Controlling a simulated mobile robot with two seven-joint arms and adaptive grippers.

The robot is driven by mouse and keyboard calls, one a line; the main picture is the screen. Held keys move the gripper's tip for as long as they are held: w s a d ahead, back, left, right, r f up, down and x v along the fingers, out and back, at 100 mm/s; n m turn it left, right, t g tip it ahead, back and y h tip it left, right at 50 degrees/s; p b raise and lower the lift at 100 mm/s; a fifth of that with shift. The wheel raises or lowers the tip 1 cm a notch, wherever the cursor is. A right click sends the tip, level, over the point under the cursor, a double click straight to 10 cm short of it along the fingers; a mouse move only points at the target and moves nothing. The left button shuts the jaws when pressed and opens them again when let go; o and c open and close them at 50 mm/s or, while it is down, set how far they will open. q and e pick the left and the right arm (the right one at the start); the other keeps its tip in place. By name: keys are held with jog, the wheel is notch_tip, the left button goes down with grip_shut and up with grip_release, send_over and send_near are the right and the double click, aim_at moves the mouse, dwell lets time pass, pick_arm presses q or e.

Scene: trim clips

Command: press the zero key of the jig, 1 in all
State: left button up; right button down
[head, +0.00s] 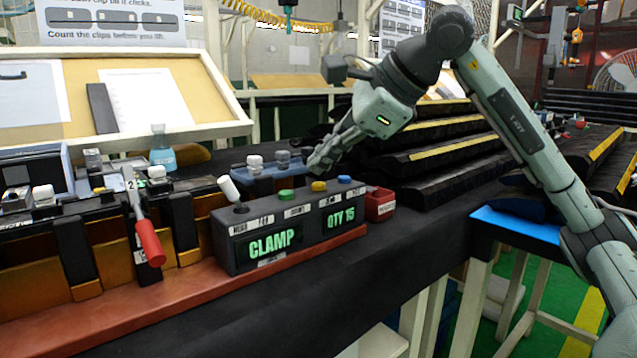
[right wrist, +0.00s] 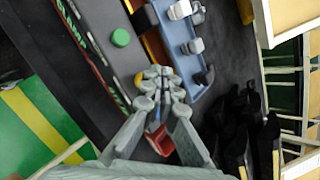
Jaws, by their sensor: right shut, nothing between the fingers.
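The jig's dark control box (head: 300,245) stands on a red-brown base and shows green "CLAMP" and "QTY 15". On its top are a white-knobbed lever (head: 230,190), a green key (head: 286,195), a yellow key (head: 319,186) and a blue key (head: 344,179). The labels are too small to tell which is zero. My right gripper (head: 318,165) is shut and empty, fingertips above the yellow key in the picture; contact cannot be told. In the right wrist view its fingertips (right wrist: 156,76) partly cover the yellow key, beside the green key (right wrist: 121,37). The blue key is hidden there. My left gripper is not in view.
A red bin (head: 380,205) stands right of the box; a blue tray (head: 262,178) with clips lies behind it. A red-handled lever (head: 148,240) and brackets are at left. Black yellow-striped strips (head: 440,150) are stacked at back right. The dark bench front is clear.

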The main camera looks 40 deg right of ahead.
aim_at(323, 184)
jog(key=shift+f+b, duration=0.35)
jog(key=shift+f, duration=0.1)
jog(key=shift+f+b, duration=0.4)
jog(key=shift+f, duration=0.1)
dwell(0.6)
jog(key=shift+r, duration=0.1)
jog(key=shift+r+p, duration=0.8)
jog(key=shift+p, duration=0.1)
notch_tip(323, 184, up, 5)
jog(key=p, duration=0.5)
jog(key=shift+r, duration=0.1)
dwell(0.6)
